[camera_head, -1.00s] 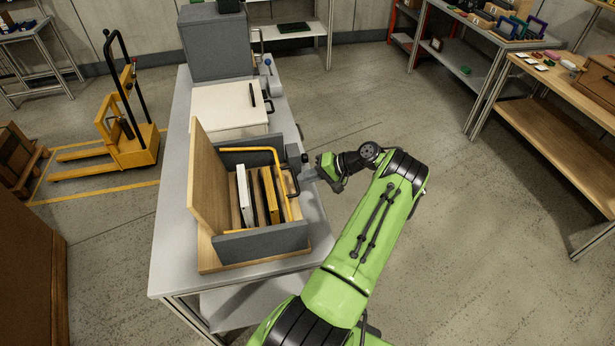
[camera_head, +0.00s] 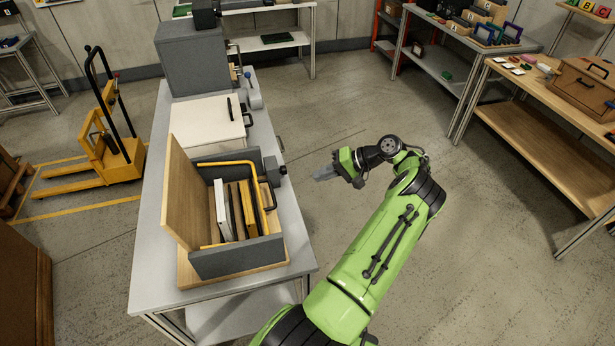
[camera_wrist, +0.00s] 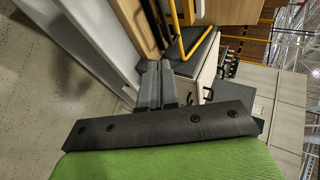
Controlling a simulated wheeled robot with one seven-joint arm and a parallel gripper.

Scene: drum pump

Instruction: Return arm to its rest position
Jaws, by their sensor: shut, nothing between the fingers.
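My green arm reaches up from the bottom of the head view, to the right of the grey table. My gripper (camera_head: 323,174) is shut and empty, over the floor just right of the table's edge, with its fingers toward the table. In the wrist view the two grey fingers (camera_wrist: 157,72) lie together with nothing between them. On the table, a grey box (camera_head: 240,256) with a raised wooden lid (camera_head: 182,195) stands open. It holds several upright slabs, and a yellow bar (camera_head: 258,176) runs along its rim. The gripper is apart from the box.
The grey table (camera_head: 150,240) also carries a white-topped case (camera_head: 205,122) and a grey cabinet (camera_head: 190,58). A yellow pallet truck (camera_head: 118,160) stands to the left. A wooden workbench (camera_head: 540,125) stands to the right. The floor between table and workbench is clear.

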